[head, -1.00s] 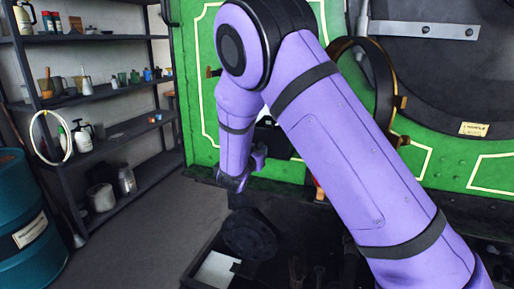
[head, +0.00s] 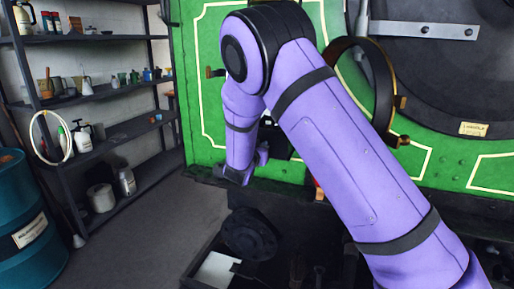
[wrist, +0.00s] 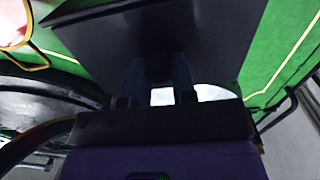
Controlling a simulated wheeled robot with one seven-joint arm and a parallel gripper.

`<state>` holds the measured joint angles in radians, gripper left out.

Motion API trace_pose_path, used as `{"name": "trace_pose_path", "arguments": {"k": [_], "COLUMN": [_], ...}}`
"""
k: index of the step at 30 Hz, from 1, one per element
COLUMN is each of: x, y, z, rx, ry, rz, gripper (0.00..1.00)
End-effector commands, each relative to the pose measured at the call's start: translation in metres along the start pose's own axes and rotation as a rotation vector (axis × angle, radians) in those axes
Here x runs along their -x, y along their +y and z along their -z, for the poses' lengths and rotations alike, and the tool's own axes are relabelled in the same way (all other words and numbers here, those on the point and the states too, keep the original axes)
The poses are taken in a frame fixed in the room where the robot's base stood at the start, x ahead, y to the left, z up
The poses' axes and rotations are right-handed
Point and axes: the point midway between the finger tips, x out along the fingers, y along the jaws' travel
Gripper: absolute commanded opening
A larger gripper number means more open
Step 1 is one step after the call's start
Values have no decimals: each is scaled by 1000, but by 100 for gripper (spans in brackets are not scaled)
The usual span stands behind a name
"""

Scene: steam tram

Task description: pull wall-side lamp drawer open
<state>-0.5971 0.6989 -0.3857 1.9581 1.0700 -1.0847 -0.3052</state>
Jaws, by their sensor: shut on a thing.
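A dark lamp box (head: 282,143) stands against the green tram front, mostly hidden behind my purple arm. My gripper (head: 236,173) is at its left, wall-side face, low beside the forearm. In the wrist view a broad dark panel (wrist: 205,30) fills the upper middle, and the fingers of my gripper (wrist: 155,72) reach up to it. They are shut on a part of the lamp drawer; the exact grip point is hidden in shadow. I cannot tell from these views how far the drawer stands out.
The green tram front (head: 203,120) rises behind the lamp. A dark shelf rack (head: 130,130) with cans and jars stands at left, a teal barrel (head: 25,215) in front of it. A round brass-rimmed part (head: 385,90) is at right. Open floor (head: 130,240) lies between rack and tram.

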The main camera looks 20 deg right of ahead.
Motion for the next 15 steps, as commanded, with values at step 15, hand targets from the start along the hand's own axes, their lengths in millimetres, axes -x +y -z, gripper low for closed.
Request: {"name": "trace_pose_path", "arguments": {"k": [15], "x": [118], "y": [-5], "z": [0], "rx": [-2], "ry": [-1], "rz": [12], "gripper": [0]}}
